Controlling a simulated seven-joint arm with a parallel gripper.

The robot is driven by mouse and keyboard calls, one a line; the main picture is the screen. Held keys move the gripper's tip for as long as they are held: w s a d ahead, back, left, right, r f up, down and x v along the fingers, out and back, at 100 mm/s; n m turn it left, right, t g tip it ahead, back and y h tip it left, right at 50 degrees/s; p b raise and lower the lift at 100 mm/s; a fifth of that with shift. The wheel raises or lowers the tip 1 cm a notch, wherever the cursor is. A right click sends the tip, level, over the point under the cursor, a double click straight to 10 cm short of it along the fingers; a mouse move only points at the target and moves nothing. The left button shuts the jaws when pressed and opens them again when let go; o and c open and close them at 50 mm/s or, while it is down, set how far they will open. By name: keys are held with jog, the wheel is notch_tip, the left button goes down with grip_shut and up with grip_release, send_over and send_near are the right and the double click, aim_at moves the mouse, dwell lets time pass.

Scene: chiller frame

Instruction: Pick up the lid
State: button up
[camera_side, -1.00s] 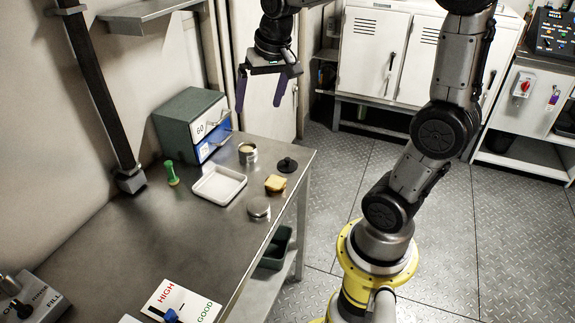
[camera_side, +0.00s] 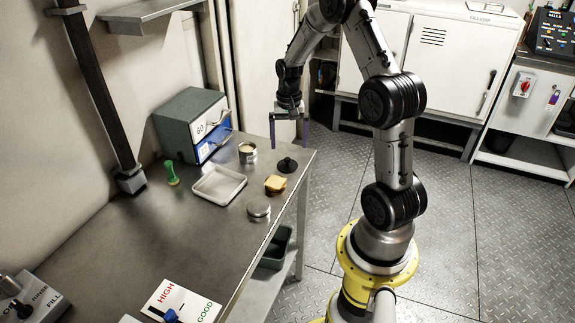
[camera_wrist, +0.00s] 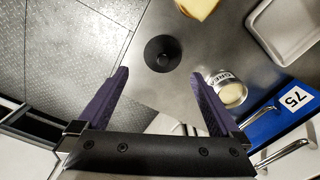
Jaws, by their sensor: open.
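The lid (camera_side: 287,165) is a black round disc with a raised knob. It lies on the steel table near its far right edge; it also shows in the wrist view (camera_wrist: 162,54), top middle. My gripper (camera_side: 289,143) is open and empty, purple fingers pointing down, above the table near the lid. In the wrist view the fingertips (camera_wrist: 160,75) are spread on either side of the lid's line, with the lid just beyond them. There is a gap in height between fingers and lid, though its exact size is unclear.
An open can (camera_side: 248,154) stands left of the lid, close to one finger's side. A bread-like yellow block (camera_side: 275,184), a silver round tin (camera_side: 258,209) and a white tray (camera_side: 205,196) are nearer. A drawer cabinet (camera_side: 180,110) stands at the back left.

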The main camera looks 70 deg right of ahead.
aim_at(287, 163)
jog(key=shift+w+f, duration=0.2)
jog(key=shift+f, duration=3.1)
jog(key=c, duration=1.2)
jog(key=shift+o, duration=0.2)
jog(key=shift+r, duration=0.15)
